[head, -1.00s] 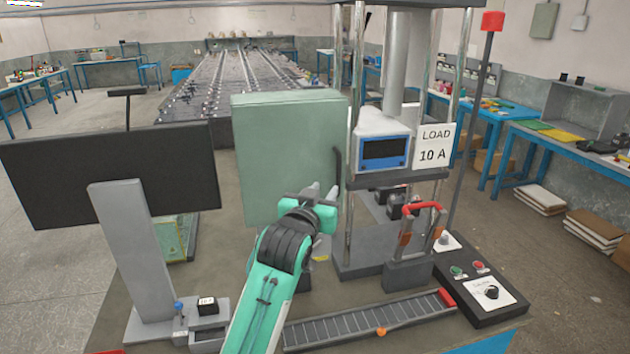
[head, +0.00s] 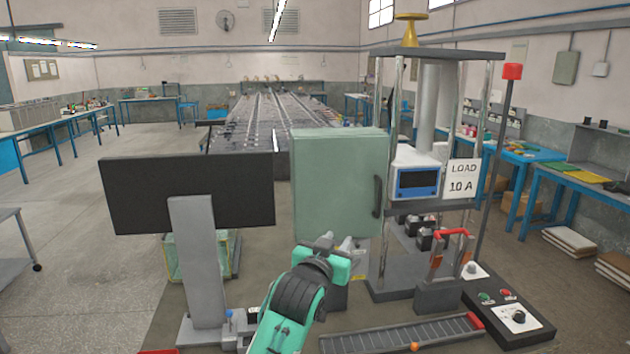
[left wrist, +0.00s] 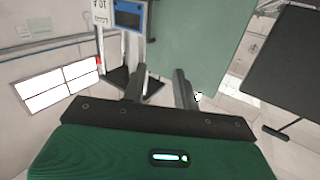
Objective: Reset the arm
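My left arm comes up from the bottom of the head view, and its gripper (head: 338,243) is in front of the lower part of a green cabinet (head: 338,185). In the left wrist view the two fingers of my left gripper (left wrist: 158,85) stand apart with nothing between them. The green cabinet also shows beyond the fingers in the left wrist view (left wrist: 200,45). My right gripper is in neither view.
A dark monitor (head: 187,192) on a grey stand is at the left. A test frame (head: 433,52) with a "LOAD 10 A" sign (head: 462,178) stands right of the cabinet. A control box (head: 507,310) and a ridged strip (head: 398,336) are at the front. Open floor (head: 75,245) lies left.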

